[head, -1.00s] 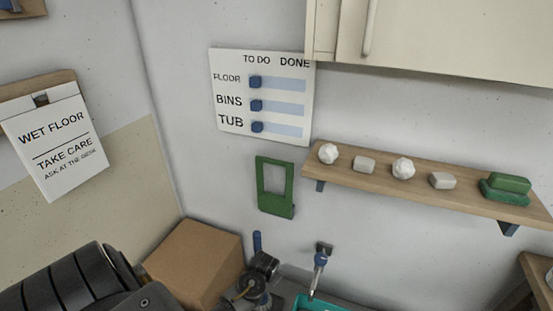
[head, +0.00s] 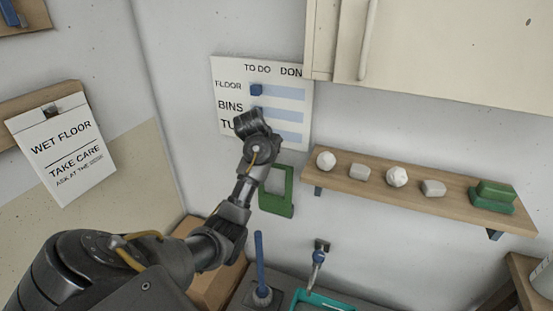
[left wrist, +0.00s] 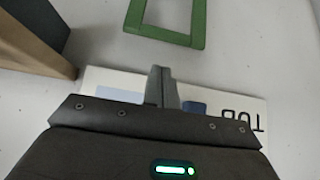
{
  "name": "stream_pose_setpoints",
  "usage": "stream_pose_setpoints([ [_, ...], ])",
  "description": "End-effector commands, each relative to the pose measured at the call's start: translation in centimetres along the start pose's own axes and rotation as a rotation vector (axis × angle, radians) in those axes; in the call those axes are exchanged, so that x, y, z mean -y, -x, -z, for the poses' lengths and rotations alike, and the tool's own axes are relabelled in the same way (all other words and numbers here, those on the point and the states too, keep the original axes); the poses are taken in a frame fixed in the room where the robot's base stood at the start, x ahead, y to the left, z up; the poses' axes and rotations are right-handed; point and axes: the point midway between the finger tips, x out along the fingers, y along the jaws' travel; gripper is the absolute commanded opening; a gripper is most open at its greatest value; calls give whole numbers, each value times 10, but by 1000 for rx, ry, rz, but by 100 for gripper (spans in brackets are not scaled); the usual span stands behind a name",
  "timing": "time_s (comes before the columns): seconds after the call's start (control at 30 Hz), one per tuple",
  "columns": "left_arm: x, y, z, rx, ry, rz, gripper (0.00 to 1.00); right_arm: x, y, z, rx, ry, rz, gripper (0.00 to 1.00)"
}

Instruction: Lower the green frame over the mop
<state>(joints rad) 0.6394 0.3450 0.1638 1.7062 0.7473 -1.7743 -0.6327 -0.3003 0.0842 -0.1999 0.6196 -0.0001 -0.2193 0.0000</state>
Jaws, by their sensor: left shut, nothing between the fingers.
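The green frame (head: 280,207), a flat plate with a rectangular opening, is against the wall below the to-do board. My left arm hides part of its left edge. It also shows at the top of the left wrist view (left wrist: 166,36). The mop (head: 259,258) stands upright below the frame, its blue handle pointing up and its pale head at the bottom. My left gripper (head: 246,119) is raised in front of the lower part of the board, above and left of the frame. Its fingers are together and empty in the left wrist view (left wrist: 161,84). My right gripper is not in view.
The to-do board (head: 232,67) has blue sliders. A wooden shelf (head: 375,189) with several pale objects and a green block juts out at right, under a cabinet (head: 440,50). A cardboard box (head: 205,287) is behind my arm. A teal tray (head: 325,299) lies right of the mop.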

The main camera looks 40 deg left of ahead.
Motion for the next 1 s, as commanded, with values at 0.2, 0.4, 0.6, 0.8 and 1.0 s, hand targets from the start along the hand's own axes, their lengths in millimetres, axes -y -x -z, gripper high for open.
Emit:
stream_pose_setpoints([
  [0.2, -1, -5, 0, 1, 1, -2, 0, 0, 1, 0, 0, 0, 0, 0],
  [0.4, -2, -33, -1, 4, 3, -5, 0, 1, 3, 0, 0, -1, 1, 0],
  [0.6, -2, -69, -1, 3, 3, -4, 0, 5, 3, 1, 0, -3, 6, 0],
  [0.8, 0, -92, -1, 1, 2, -1, 0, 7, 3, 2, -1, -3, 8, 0],
  [1.0, -1, -100, 0, 0, -2, 0, 0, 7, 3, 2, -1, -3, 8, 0],
])
